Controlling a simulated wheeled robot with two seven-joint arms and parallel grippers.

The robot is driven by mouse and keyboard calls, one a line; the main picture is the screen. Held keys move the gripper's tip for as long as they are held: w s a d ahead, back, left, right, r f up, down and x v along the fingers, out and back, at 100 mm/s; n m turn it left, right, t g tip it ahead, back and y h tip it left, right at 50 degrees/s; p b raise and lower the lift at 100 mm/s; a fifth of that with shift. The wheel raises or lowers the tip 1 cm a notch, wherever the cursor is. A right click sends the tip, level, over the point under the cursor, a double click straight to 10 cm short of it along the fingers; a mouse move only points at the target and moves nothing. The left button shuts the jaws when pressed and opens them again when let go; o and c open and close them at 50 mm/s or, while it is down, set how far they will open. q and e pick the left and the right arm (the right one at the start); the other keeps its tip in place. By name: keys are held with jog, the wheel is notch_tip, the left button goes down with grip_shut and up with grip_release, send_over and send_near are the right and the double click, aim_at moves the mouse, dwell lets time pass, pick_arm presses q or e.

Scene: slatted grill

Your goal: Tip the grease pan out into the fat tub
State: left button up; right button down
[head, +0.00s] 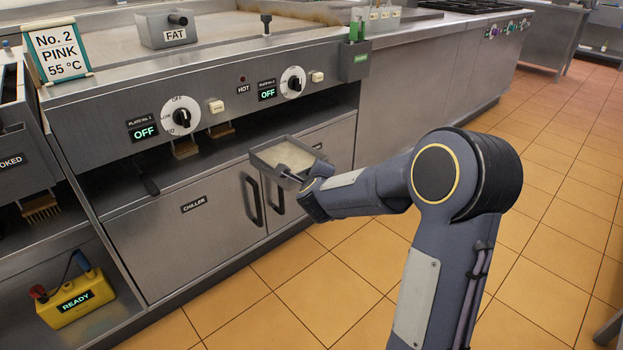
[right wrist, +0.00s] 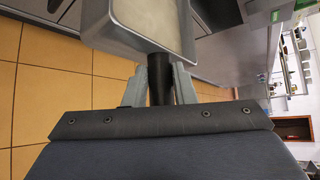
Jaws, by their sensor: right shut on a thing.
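The grease pan (head: 289,158) is a small grey metal tray with pale contents. It is held in the air in front of the chiller doors, looking roughly level in the head view. My right gripper (head: 312,186) is shut on its handle; the right wrist view shows the black handle (right wrist: 160,78) between the two fingers and the pan's grey wall (right wrist: 120,42) beyond. The fat tub (head: 168,30), a grey metal box labelled FAT with a dark handle, stands on the worktop at the upper left, away from the pan. My left gripper is not in view.
The counter front has knobs (head: 180,116), OFF displays and brushes below. A sign (head: 57,52) stands at the left. A yellow READY box (head: 75,299) sits on the low shelf. The tiled floor is clear.

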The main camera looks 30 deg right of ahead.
jog(key=s+d+b, duration=0.2)
jog(key=s+b, duration=0.1)
jog(key=s, duration=1)
jog(key=shift+s, duration=0.3)
dwell(0.4)
